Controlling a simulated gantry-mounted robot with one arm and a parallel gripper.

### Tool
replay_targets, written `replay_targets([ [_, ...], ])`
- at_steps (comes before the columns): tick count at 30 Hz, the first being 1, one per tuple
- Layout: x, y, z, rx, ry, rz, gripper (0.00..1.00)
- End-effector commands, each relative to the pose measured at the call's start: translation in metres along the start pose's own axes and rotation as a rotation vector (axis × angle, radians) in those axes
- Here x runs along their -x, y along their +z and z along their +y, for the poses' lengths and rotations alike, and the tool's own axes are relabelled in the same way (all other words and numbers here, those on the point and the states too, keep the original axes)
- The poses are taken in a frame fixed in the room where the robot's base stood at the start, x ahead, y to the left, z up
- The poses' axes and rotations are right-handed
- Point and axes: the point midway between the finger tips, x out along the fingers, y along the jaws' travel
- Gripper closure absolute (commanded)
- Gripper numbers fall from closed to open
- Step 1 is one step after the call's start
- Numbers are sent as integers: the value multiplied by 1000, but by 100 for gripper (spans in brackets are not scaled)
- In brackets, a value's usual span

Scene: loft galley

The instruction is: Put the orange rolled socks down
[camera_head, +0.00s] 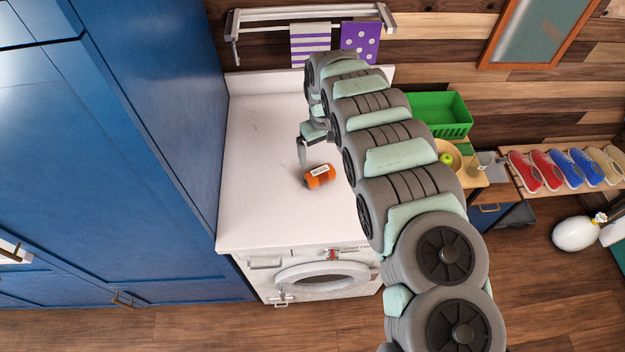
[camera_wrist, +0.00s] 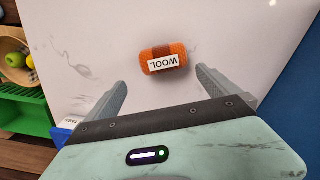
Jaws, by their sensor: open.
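The orange rolled socks (camera_head: 320,177) lie on the white countertop (camera_head: 262,200) above the washing machine, with a white band marked "WOOL". They also show in the wrist view (camera_wrist: 164,58), lying beyond the fingertips and apart from them. My gripper (camera_head: 308,150) is just behind the socks in the head view, its fingers pointing down. In the wrist view my gripper (camera_wrist: 160,80) is open, its two fingers spread wide with nothing between them. My arm hides part of the counter's right side in the head view.
A washing machine (camera_head: 322,278) stands under the counter. A tall blue cabinet (camera_head: 130,130) borders it at left. A towel rail (camera_head: 310,20) hangs behind. A green basket (camera_head: 442,113) and a wooden bowl (camera_head: 447,153) are at right. The counter around the socks is clear.

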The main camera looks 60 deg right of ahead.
Motion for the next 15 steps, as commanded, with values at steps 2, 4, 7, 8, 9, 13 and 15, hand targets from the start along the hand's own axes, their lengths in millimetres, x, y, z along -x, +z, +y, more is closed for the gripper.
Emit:
replay_targets([
  [2, 2, 3, -3, -3, -10, -9, 0],
  [4, 1, 4, -5, -4, -14, -12, 0],
  [7, -7, 5, -6, -3, -16, -14, 0],
  [8, -10, 5, -6, -3, -17, -14, 0],
  [9, -14, 5, -6, -3, -16, -14, 0],
  [13, -30, 4, -7, -2, -16, -10, 0],
  [15, -39, 4, -7, -2, -16, -11, 0],
])
